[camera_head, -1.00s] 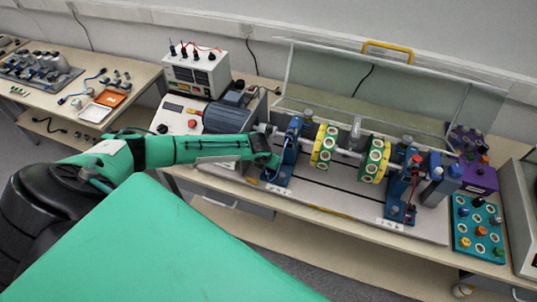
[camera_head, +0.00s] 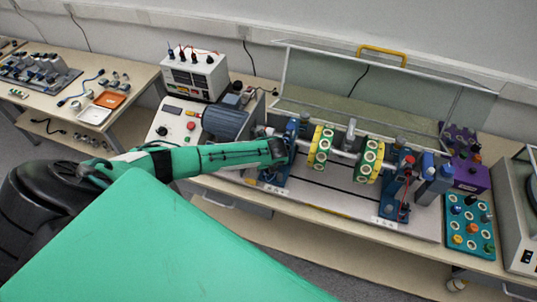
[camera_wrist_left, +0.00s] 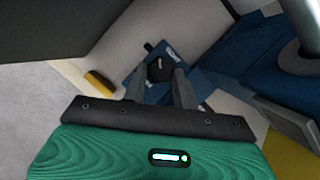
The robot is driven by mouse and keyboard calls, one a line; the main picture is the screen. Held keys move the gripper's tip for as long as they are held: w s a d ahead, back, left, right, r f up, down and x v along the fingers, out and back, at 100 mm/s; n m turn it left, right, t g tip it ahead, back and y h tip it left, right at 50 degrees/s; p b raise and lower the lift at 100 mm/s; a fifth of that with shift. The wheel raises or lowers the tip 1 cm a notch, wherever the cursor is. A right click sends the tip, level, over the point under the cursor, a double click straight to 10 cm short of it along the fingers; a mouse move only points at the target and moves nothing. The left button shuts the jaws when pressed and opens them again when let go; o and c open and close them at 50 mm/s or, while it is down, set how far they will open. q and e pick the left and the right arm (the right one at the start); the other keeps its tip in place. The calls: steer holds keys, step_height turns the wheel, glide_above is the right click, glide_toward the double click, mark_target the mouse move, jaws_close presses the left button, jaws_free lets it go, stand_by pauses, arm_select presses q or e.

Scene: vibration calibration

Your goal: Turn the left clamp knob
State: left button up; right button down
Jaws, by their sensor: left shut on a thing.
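My left gripper (camera_wrist_left: 160,76) reaches in front of the left blue bearing stand (camera_head: 293,133) of the shaft rig. In the left wrist view its two dark fingers stand on either side of a small black knob (camera_wrist_left: 158,68) on a blue block, and they are shut on it. In the head view the knob is hidden behind my gripper (camera_head: 287,151). The right blue stand (camera_head: 392,200) is apart from it, at the other end of the shaft. My right gripper is not in view.
Two yellow-green discs (camera_head: 319,148) sit on the shaft, right of my gripper. A raised clear cover (camera_head: 400,90) with a yellow handle stands behind. A motor (camera_head: 225,122) is at the left. A teal tray (camera_head: 467,238) is at the right.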

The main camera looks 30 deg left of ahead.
arm_select(q)
steer(key=shift+w+r+n, duration=0.1)
steer(key=shift+w+n, duration=0.05)
steer(key=shift+n, duration=0.25)
steer(key=o, duration=1)
steer(key=shift+b+v, duration=1.85)
steer(key=shift+v, duration=5.05)
